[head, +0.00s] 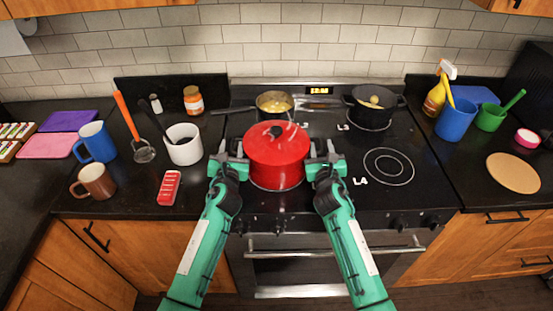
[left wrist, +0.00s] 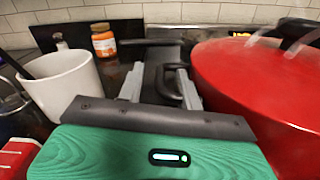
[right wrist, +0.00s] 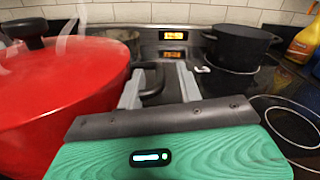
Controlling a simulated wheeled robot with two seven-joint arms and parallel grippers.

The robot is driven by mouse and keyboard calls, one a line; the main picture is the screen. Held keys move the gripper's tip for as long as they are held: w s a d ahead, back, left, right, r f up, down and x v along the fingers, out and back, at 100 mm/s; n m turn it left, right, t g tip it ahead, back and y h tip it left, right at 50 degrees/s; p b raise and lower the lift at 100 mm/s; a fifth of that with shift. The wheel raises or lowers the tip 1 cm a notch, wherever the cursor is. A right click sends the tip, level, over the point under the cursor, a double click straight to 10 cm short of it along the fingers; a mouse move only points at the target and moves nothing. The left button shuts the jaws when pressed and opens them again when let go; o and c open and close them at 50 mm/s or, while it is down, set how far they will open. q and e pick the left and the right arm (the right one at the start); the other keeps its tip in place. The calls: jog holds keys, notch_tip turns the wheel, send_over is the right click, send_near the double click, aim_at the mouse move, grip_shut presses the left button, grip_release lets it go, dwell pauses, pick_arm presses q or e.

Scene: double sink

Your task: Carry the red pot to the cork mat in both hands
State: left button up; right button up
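The red pot (head: 277,165), with a red lid and black knob, stands at the front left of the stovetop. Steam shows at its lid in the wrist views. The round cork mat (head: 513,173) lies flat and bare on the right counter. My left gripper (head: 232,148) is at the pot's left side, its fingers apart with the black left handle (left wrist: 171,88) between them. My right gripper (head: 321,148) is at the right side, its fingers apart around the black right handle (right wrist: 151,80). In both wrist views a gap shows between handle and one finger.
Behind the pot is a pan of yellow food (head: 274,103); a black pot (head: 373,106) is back right. The front right burner (head: 388,166) is clear. A blue cup (head: 456,119), green cup (head: 490,117) and pink-topped round item (head: 527,138) stand behind the mat. A white mug (head: 184,145) is left.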

pick_arm(q)
grip_shut()
pick_arm(e)
grip_shut()
dwell(0.9)
pick_arm(q)
jog(key=shift+w+r, duration=0.1)
jog(key=shift+r, duration=0.05)
pick_arm(e)
jog(key=shift+w+r, duration=0.1)
jog(key=shift+r, duration=0.05)
